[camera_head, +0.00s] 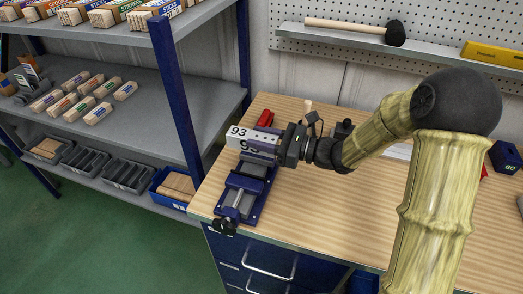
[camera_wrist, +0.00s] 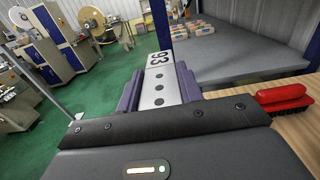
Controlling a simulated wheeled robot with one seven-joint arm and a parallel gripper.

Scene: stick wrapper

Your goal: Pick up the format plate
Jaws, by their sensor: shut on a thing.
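The format plate (camera_head: 241,133) is a pale metal bar marked "93", at the left end of the workbench. In the wrist view the plate (camera_wrist: 158,88) lies between the two purple fingers, its "93" at the far end and a row of dark holes along it. My gripper (camera_wrist: 158,86) is shut on the plate. In the head view my gripper (camera_head: 272,143) reaches in from the right, over a blue vise (camera_head: 243,194). I cannot tell whether the plate touches the vise.
The wooden workbench (camera_head: 350,217) is mostly clear in the middle. A red brush (camera_wrist: 282,98) lies beside the vise. A grey shelf (camera_head: 155,88) with blue posts and wooden-stick packs stands to the left. A mallet (camera_head: 355,28) lies on the pegboard ledge behind.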

